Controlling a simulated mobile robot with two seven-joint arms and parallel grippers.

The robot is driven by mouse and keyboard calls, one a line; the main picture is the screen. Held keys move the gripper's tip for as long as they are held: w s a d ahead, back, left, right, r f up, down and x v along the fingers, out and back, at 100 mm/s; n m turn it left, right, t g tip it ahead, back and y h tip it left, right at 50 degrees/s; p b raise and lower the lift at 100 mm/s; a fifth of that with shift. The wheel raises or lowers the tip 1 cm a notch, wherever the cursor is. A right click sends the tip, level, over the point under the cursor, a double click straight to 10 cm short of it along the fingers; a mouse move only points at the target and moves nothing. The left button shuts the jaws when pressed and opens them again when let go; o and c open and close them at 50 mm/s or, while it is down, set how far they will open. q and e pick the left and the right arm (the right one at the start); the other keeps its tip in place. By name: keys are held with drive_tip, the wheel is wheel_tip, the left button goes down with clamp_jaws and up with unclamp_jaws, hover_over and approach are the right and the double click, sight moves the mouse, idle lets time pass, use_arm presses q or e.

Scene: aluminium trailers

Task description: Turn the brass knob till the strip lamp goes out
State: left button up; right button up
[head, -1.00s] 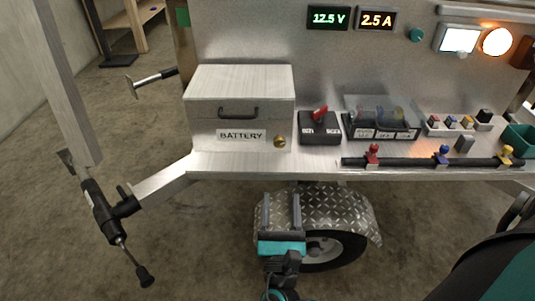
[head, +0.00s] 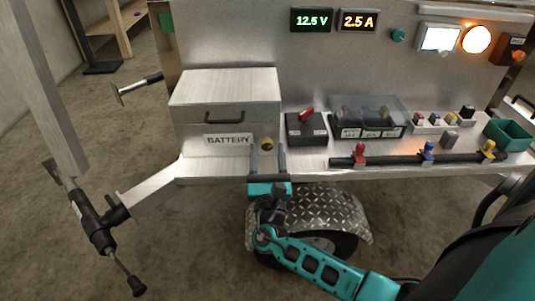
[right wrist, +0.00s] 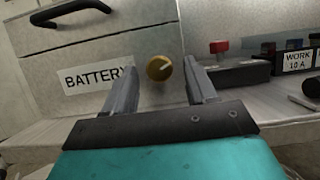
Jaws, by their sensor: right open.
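The brass knob (head: 267,143) is on the front of the battery box (head: 225,118), at its lower right. In the right wrist view the knob (right wrist: 159,68) shows a pale pointer line tilted up to the right. My right gripper (head: 267,152) is open in front of the box, its fingers to either side of the knob in the picture. In the right wrist view the gripper (right wrist: 163,75) has visible gaps beside the knob, and I see no contact. A pale bar, perhaps the strip lamp, is cut by the head view's top right edge; its glow is unclear. My left gripper is not in view.
Displays read 12.5 V (head: 311,20) and 2.5 A (head: 358,20). A white square lamp (head: 439,38) and amber round lamp (head: 477,39) glow. A red-handled switch (head: 306,126) stands right of the box. A black rail (head: 400,159) with coloured fittings runs along the shelf.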

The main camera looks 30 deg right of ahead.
drive_tip(key=c, duration=1.1)
drive_tip(key=shift+o, duration=0.2)
drive_tip(key=shift+w+a+f+m+g+h+b, duration=0.1)
drive_tip(key=shift+m+g+h+b, duration=0.15)
drive_tip(key=shift+m+b, duration=0.3)
drive_tip(key=shift+f+m+g+h+b, duration=0.15)
drive_tip(key=shift+m+h+b, duration=0.25)
drive_tip(key=shift+m, duration=0.25)
drive_tip(key=shift+r+m+g+h+b, duration=0.15)
drive_tip(key=shift+m+g+h+b, duration=0.25)
drive_tip(key=shift+m, duration=0.6)
drive_tip(key=shift+r, duration=0.1)
drive_tip(key=o, duration=1.1)
drive_tip(key=shift+c, duration=0.2)
